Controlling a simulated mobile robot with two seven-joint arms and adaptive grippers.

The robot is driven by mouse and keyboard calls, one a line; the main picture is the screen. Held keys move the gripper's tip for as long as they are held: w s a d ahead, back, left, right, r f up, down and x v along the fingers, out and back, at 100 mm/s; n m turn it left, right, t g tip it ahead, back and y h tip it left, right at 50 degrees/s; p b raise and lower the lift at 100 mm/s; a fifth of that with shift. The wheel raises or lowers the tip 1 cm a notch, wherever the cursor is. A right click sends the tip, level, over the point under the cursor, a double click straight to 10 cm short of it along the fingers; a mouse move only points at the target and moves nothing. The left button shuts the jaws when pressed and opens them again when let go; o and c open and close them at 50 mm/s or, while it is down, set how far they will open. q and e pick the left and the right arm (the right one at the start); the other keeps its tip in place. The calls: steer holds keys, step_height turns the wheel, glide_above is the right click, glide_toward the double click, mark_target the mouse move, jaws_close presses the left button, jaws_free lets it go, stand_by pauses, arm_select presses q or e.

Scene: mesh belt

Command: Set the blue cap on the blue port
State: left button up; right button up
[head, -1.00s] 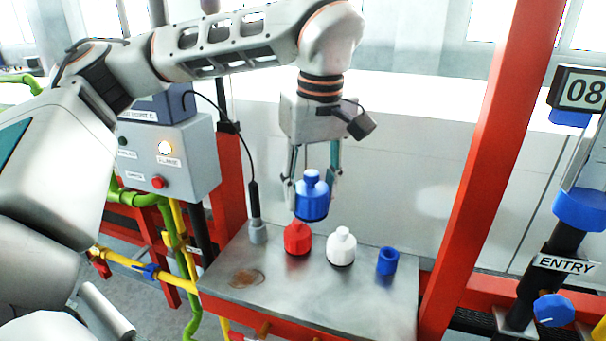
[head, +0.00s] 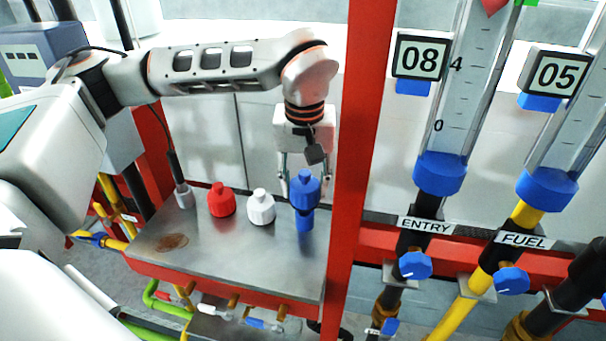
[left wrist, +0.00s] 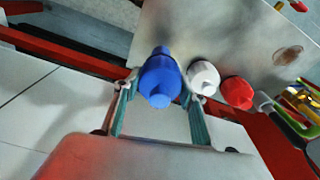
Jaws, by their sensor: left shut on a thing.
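The blue cap (head: 306,187) is held upright between the fingers of my left gripper (head: 305,184). It is right above the blue port (head: 304,222), a small blue cylinder on the metal table. The cap overlaps the port's top in the head view, and I cannot tell whether they touch. In the left wrist view the blue cap (left wrist: 160,82) sits between the two fingers, with the blue port (left wrist: 161,51) partly hidden behind it. My right gripper is not in view.
A white cap (head: 261,208) and a red cap (head: 221,201) stand left of the port on the metal table (head: 235,262). A grey fitting with a cable (head: 184,196) stands at the left. A red post (head: 352,150) rises close to the right. The table's front is clear.

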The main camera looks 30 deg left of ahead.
mark_target(305, 177)
arm_select(q)
steer(key=shift+f, duration=2.9)
steer(key=shift+f+b, duration=0.45)
steer(key=shift+f, duration=0.25)
steer(key=o, duration=0.8)
steer(key=shift+r, duration=0.1)
steer(key=shift+s+d+r+p, duration=0.15)
steer(key=shift+r+p, duration=0.35)
steer(key=shift+r, duration=0.95)
steer(key=shift+s+d+r, duration=0.1)
steer(key=shift+s+r, duration=0.05)
steer(key=shift+r, duration=1.15)
steer(key=shift+s+r, duration=0.15)
steer(key=shift+r, duration=1.2)
steer(key=shift+s+d+r, duration=0.1)
steer(key=shift+s+r, duration=0.05)
steer(key=shift+r, duration=1.15)
